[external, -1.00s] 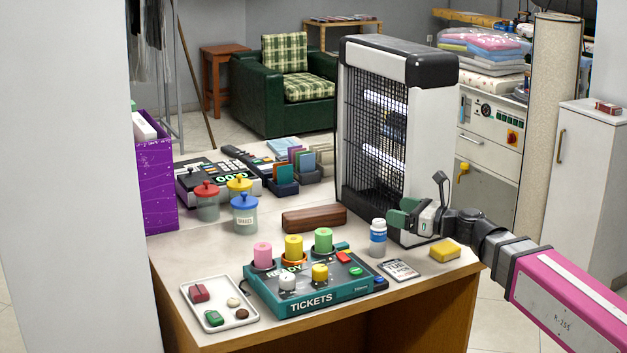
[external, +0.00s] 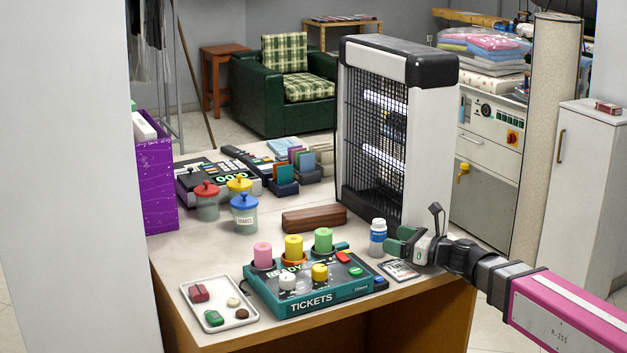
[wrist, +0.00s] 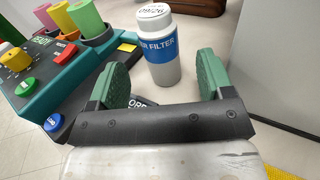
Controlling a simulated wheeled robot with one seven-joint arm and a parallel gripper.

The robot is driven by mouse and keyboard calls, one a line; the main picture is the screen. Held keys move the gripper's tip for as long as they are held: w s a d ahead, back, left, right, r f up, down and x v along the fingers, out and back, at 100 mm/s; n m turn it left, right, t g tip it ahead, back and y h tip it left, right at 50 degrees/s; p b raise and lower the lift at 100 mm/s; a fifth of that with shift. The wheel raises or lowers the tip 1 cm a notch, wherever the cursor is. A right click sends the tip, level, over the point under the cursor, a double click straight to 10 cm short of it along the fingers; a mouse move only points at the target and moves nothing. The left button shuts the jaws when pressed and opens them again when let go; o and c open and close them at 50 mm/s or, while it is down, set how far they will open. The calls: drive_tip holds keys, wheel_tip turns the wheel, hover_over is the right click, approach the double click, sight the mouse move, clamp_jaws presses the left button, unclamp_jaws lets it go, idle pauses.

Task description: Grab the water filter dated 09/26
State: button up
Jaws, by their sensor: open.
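The water filter (wrist: 160,48) is a small grey-white bottle with a blue label reading "FILTER" and a white cap marked "09/26". It stands upright on the counter, and the external view shows it (external: 378,238) in front of the large black-and-white grilled unit. My gripper (wrist: 160,78) is open with green finger pads. The filter stands just beyond and between the fingertips in the wrist view, and I cannot tell whether either pad touches it. In the external view my gripper (external: 396,244) is low over the counter, right of the filter.
The teal tickets console (external: 310,287) with colored cylinders stands left of the filter. The grilled unit (external: 425,150) rises close behind. A dark card (external: 398,270) lies under my gripper. A brown case (external: 314,219) lies behind the console. A white tray (external: 245,323) sits front left.

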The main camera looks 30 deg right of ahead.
sight(378, 234)
drive_tip(key=shift+x, duration=2.85)
drive_tip(key=shift+c, duration=0.3)
drive_tip(key=c, duration=1)
